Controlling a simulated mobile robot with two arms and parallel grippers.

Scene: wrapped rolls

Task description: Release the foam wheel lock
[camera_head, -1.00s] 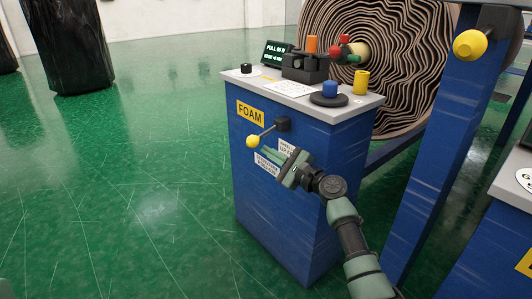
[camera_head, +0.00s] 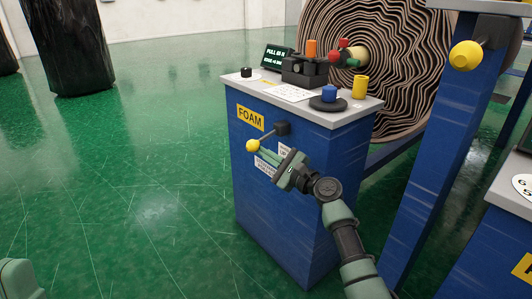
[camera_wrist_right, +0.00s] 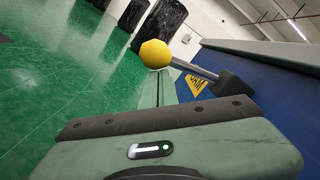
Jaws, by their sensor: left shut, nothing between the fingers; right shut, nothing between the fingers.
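The foam wheel lock looks to be the lever with a yellow ball knob (camera_head: 252,146) on the front of the blue FOAM cabinet (camera_head: 275,190). Its rod slopes down and left from a black pivot block (camera_head: 282,128). My right gripper (camera_head: 264,153) is shut and empty, its fingertips at the knob's lower right. In the right wrist view the knob (camera_wrist_right: 155,53) stands just beyond the tips of the shut fingers (camera_wrist_right: 158,85); I cannot tell if they touch. My left gripper (camera_head: 20,279) shows only in part at the bottom left corner.
A large wavy roll (camera_head: 405,60) stands behind.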

